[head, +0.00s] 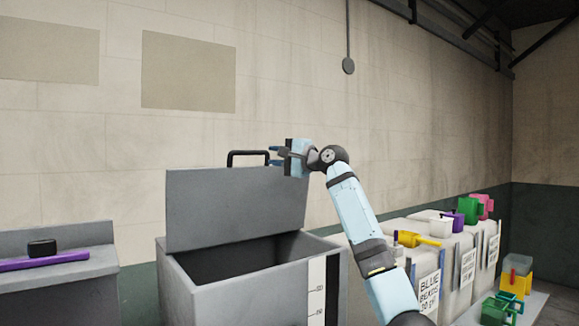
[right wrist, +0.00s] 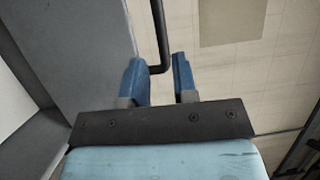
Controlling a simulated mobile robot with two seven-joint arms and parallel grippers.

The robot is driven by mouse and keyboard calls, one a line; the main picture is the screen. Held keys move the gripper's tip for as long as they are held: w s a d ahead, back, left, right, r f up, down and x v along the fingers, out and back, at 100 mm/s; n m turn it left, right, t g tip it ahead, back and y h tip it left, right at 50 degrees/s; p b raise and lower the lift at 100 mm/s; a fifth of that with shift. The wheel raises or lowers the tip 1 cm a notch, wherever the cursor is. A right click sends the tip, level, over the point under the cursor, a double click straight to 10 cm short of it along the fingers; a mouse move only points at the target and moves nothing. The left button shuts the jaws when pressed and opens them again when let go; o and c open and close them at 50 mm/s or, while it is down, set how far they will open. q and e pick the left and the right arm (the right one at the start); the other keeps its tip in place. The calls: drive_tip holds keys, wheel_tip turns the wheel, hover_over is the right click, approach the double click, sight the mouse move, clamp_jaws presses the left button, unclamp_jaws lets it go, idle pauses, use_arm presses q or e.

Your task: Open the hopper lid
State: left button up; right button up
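The grey hopper (head: 250,290) stands in the middle of the head view. Its lid (head: 235,210) is raised and stands steeply up at the back, with the dark inside of the hopper showing. A black bar handle (head: 248,152) sits on the lid's top edge. My right gripper (head: 273,156) is at the handle's right end. In the right wrist view its blue fingers (right wrist: 160,82) are apart, with the bent end of the handle (right wrist: 162,45) at the gap between the tips; I cannot tell whether they touch it. My left gripper is out of view.
White sacks (head: 428,258) with labels and coloured scoops (head: 467,209) stand on the right. A low table (head: 540,300) holds more coloured scoops. A grey bench (head: 60,285) with a purple bar (head: 45,260) is on the left. The wall (head: 290,80) rises behind.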

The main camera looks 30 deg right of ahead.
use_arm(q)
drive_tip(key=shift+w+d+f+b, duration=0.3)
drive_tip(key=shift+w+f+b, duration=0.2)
use_arm(e)
drive_tip(key=v, duration=0.4)
drive_tip(key=shift+s+d, duration=0.1)
drive_tip(key=shift+s, duration=0.15)
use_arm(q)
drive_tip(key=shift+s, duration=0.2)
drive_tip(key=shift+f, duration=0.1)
